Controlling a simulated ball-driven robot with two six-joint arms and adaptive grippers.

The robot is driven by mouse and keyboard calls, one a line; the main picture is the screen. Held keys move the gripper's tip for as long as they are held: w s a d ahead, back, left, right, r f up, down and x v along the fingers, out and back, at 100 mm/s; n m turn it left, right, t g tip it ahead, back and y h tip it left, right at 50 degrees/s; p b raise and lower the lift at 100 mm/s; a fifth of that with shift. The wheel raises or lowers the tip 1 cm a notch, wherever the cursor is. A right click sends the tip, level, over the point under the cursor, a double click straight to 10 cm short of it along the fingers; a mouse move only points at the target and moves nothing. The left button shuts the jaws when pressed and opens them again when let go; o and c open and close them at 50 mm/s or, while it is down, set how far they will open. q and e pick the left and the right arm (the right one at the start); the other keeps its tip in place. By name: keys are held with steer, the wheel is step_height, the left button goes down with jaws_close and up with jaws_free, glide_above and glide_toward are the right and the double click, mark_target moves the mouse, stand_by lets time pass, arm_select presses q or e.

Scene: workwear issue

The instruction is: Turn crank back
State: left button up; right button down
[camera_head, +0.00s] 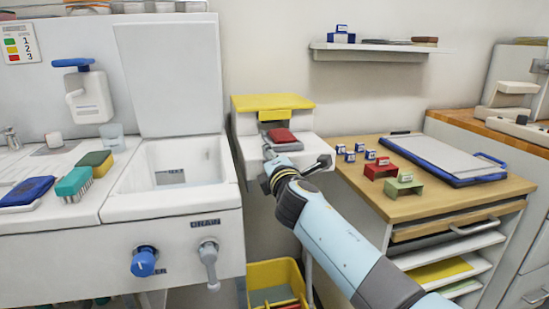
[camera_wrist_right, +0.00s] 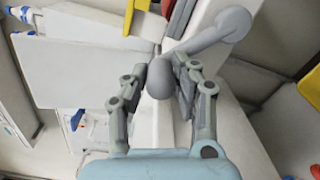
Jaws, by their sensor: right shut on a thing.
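The grey crank (camera_wrist_right: 205,38) crosses the top of the right wrist view. One rounded end of it is between the fingers of my right gripper (camera_wrist_right: 160,78), and the other rounded end is free at the upper right. My right gripper is shut on the near end. In the head view my right arm comes in from the lower right and reaches the front of a white machine (camera_head: 247,150) with a yellow top. Part of the crank (camera_head: 319,164) shows there beside my wrist; my fingers are mostly hidden. My left gripper is in neither view.
A red pad (camera_head: 281,136) lies on the machine under the yellow top. A sink unit (camera_head: 180,213) with an upright lid stands at left. A wooden-topped cabinet (camera_head: 430,205) with small blocks stands at right. A yellow crate (camera_head: 272,275) is below.

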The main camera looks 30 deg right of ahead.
steer(key=shift+a+f, duration=0.25)
steer(key=shift+f, duration=0.3)
steer(key=c, duration=1)
jaws_free()
steer(key=shift+r, duration=0.1)
steer(key=shift+c, duration=0.2)
steer(key=v, duration=1.2)
steer(key=shift+d, duration=0.1)
